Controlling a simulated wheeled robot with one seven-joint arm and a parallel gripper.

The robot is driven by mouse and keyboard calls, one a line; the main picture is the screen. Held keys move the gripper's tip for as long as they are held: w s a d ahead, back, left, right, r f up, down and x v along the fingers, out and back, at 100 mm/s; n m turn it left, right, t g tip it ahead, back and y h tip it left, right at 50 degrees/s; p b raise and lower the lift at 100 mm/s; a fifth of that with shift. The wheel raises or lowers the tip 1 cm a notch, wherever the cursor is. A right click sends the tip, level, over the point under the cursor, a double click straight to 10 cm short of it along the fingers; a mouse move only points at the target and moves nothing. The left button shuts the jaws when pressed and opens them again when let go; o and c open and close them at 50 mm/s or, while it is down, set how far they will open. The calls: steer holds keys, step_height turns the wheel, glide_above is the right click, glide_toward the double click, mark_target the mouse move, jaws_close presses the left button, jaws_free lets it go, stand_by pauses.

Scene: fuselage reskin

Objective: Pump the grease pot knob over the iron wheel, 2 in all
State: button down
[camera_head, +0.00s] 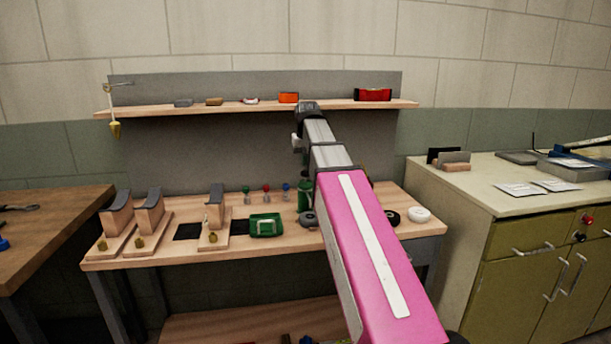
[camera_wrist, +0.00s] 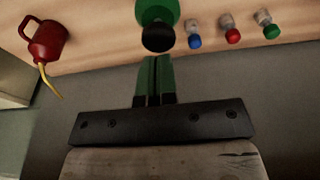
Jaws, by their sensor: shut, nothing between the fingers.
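The grease pot is a green cylinder (camera_head: 304,198) on the bench, partly behind my arm. In the wrist view its green body (camera_wrist: 157,9) is cut by the top edge, and its black knob (camera_wrist: 158,39) faces my fingers. My gripper (camera_wrist: 154,60) is shut and empty, its green fingers together just short of the knob; I see no clear contact. In the head view my arm hides the gripper. A dark grey wheel (camera_head: 308,219), probably the iron wheel, sits at the pot's foot. A black wheel (camera_head: 392,217) and a white wheel (camera_head: 418,214) lie to the right.
Small bottles with blue (camera_wrist: 194,41), red (camera_wrist: 233,35) and green (camera_wrist: 271,31) caps stand beside the pot. A red oil can (camera_wrist: 47,41) with a yellow spout is on its other side. A green tray (camera_head: 266,226) and wooden stands (camera_head: 149,214) occupy the bench's left. A shelf (camera_head: 240,107) runs above.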

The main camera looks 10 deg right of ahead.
steer(key=shift+f, duration=1.35)
steer(key=shift+r, duration=1.35)
steer(key=shift+f, duration=1.25)
steer(key=shift+r, duration=1.25)
steer(key=shift+r, duration=2.5)
